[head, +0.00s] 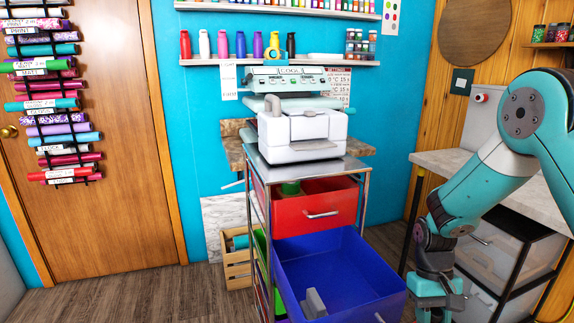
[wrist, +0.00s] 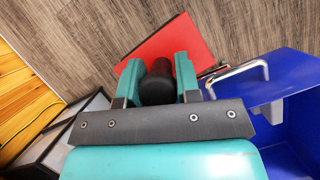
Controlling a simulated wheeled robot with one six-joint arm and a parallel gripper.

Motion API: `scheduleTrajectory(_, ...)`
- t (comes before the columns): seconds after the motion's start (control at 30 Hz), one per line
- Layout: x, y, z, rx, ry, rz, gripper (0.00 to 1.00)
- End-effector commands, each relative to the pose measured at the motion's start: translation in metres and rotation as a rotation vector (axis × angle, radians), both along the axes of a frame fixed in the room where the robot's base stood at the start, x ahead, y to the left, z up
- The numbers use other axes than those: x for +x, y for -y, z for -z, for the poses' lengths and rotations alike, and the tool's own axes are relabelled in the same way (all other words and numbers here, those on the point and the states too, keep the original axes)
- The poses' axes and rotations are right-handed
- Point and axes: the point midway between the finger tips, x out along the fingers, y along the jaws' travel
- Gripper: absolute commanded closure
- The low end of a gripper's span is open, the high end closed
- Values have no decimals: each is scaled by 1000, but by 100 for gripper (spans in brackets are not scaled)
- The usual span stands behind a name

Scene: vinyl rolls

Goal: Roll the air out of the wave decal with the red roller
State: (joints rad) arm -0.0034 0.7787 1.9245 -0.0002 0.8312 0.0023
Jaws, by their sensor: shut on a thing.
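My gripper (wrist: 160,88) is shut on a black rounded handle (wrist: 157,82), seen between its teal fingers in the wrist view. A flat-looking red shape (wrist: 165,45) shows just past the handle; it appears to be the red roller's head, though the join is hidden. In the head view my gripper (head: 437,306) is low at the bottom right, beside the open blue drawer, and its fingertips are cut off by the frame edge. I cannot make out the wave decal in either view.
The open blue drawer (head: 345,262) holds a grey object (head: 314,303). A red drawer (head: 318,207) is open above it, under a white machine (head: 301,135). A worktop (head: 447,166) with clear drawers (head: 497,250) stands close on the right. A wooden crate (head: 237,268) is at the left.

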Motion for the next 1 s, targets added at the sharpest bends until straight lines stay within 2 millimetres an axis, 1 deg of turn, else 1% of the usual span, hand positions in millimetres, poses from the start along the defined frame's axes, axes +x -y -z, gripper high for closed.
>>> scheduleTrajectory(0.03,-2,0,-17,0,-5,0,100)
scheduleTrajectory(0.3,-12,0,-37,1,-4,1,100)
scheduleTrajectory(0.57,-18,0,-39,1,-1,1,100)
scheduleTrajectory(1.0,-18,0,-36,1,0,3,100)
